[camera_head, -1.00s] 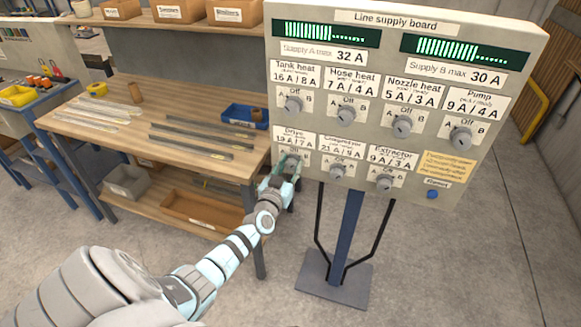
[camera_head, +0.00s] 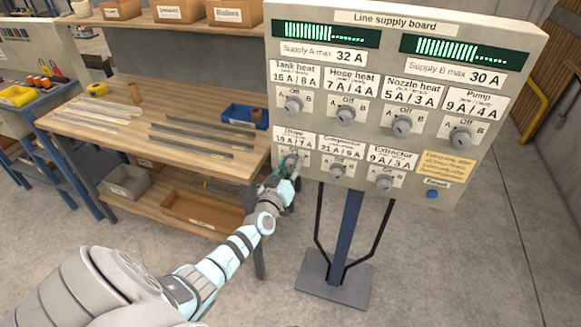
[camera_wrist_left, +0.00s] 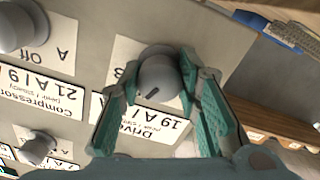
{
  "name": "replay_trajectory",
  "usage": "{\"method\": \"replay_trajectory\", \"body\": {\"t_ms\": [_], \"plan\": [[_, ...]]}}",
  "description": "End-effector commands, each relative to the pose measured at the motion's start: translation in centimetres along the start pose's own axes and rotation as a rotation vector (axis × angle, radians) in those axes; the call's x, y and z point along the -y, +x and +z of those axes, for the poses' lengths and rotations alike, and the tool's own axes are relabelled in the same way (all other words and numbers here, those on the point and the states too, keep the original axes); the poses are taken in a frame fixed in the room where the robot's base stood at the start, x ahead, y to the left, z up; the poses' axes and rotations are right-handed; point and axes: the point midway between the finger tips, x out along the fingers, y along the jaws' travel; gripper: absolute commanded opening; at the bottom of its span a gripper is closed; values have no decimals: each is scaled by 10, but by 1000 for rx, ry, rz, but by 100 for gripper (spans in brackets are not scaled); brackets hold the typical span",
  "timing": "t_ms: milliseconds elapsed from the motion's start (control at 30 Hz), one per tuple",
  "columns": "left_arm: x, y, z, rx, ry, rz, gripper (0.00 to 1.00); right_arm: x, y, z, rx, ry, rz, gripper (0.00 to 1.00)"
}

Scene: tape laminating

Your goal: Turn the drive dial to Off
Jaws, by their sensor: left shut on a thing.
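The drive dial is a grey knob at the lower left of the line supply board (camera_head: 400,150). In the head view my left gripper (camera_head: 291,166) covers most of it. In the left wrist view the drive dial (camera_wrist_left: 158,75) sits between the two teal fingers of my left gripper (camera_wrist_left: 158,95), which is shut on it. A dark mark on the knob's face points down-left, toward the Drive label (camera_wrist_left: 152,120), which appears upside down here. The dial's Off lettering is hidden in the wrist view. My right gripper is in neither view.
The compressor dial (camera_head: 338,171) is close on the right, with the extractor dial (camera_head: 384,183) beyond it. The tank heat dial (camera_head: 293,104) is above. A wooden workbench (camera_head: 110,130) with flat strips and a blue tray (camera_head: 245,117) stands left of the board.

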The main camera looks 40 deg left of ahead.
Motion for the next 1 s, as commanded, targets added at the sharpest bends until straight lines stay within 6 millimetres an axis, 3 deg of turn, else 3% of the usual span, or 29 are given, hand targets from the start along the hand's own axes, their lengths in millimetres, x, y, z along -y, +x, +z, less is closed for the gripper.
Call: {"method": "replay_trajectory", "body": {"t_ms": [500,1000], "plan": [[-2,2,-4,-15,-352,4,3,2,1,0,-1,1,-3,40],[-2,2,-5,-18,-420,5,3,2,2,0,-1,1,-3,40]]}}
